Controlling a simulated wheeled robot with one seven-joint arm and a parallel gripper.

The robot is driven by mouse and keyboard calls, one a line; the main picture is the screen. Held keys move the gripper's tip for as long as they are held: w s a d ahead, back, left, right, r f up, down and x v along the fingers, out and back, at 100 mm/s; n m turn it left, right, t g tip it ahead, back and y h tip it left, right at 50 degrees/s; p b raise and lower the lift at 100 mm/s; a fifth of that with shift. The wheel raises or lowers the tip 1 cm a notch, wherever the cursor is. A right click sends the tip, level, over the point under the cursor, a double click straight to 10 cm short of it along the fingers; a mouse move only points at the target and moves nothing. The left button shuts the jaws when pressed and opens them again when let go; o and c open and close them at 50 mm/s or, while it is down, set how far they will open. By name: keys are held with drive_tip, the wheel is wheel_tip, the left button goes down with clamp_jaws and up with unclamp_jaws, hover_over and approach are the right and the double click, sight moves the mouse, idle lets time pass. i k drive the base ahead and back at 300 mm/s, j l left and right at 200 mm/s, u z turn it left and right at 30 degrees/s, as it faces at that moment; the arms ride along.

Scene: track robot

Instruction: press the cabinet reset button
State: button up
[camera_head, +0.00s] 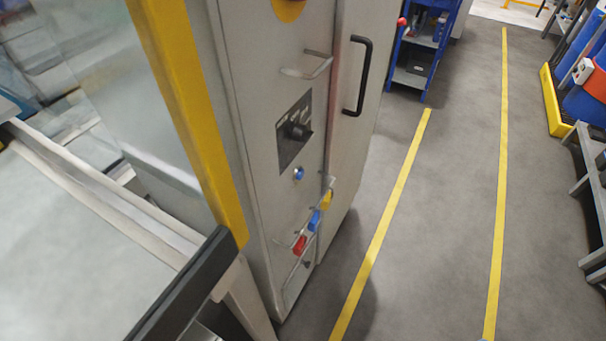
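The grey cabinet (240,60) stands upright in the middle of the head view, its control side facing me at an angle. A small round blue button (298,173) sits on that side, below a black rotary switch (297,130) on a dark plate. The button carries no label I can read, and nothing covers it. My gripper is not in view, so its state and its distance from the button do not show.
Below the button, a rail holds yellow, blue and red padlocks (300,244). A wire bracket (307,66) sticks out above the switch, and a black door handle (358,75) is to the right. A yellow-framed clear guard (185,110) stands close at left. The grey floor (435,220) at right is clear.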

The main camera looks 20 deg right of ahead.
sight(300, 173)
drive_tip(key=z, duration=1.65)
drive_tip(key=k+j, duration=0.6)
drive_tip(key=j, duration=0.15)
